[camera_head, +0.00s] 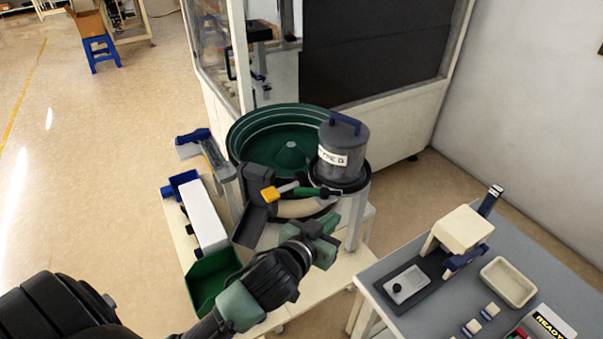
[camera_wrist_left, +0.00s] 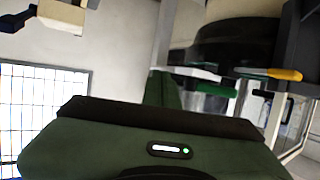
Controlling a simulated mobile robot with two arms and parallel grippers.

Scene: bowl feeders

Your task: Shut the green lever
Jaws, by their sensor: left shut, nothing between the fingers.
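The green lever (camera_head: 318,191) is a short handle below the grey lidded hopper (camera_head: 345,150), lying roughly level beside the green bowl feeder (camera_head: 262,133). In the left wrist view the green lever (camera_wrist_left: 214,90) shows just beyond my finger. A lever with a yellow-orange tip (camera_head: 270,194) is to its left, and its tip also shows in the wrist view (camera_wrist_left: 283,74). My left gripper (camera_head: 323,229) is shut and empty, a little below the green lever in the head view. I cannot tell whether they touch. My right gripper is out of view.
A dark chute (camera_head: 256,206) and a green bin (camera_head: 212,280) stand left of my left gripper. A grey-blue table (camera_head: 413,262) with a press-like fixture (camera_head: 462,230) and a cream tray (camera_head: 508,281) is at the right. A cabinet (camera_head: 375,50) stands behind the feeder.

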